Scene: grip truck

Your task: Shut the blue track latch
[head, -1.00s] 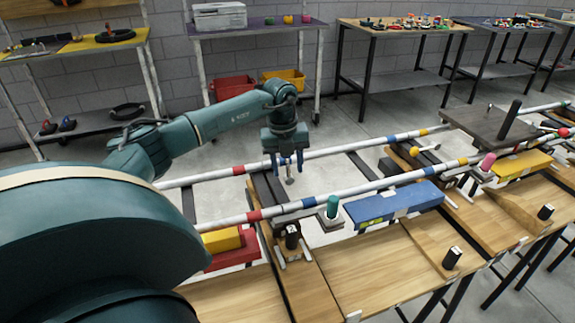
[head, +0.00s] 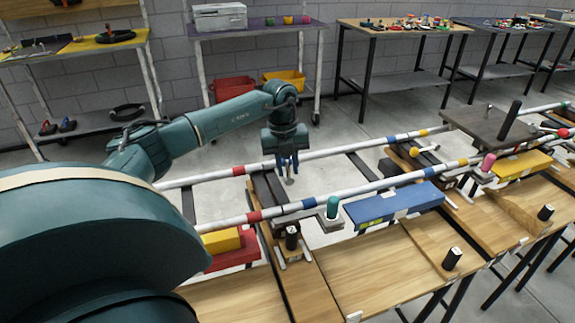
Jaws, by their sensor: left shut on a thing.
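A small silvery part of the latch (head: 290,181) shows just below the fingertips, above the dark cross piece. The near track rail (head: 353,192) and the far track rail (head: 333,151) carry red, blue and yellow bands. I cannot tell the exact angle of the latch. My right gripper is not in view.
A similar latch with a yellow ball (head: 414,151) stands farther right. A dark platform (head: 487,124) with an upright handle sits on the rails at right.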

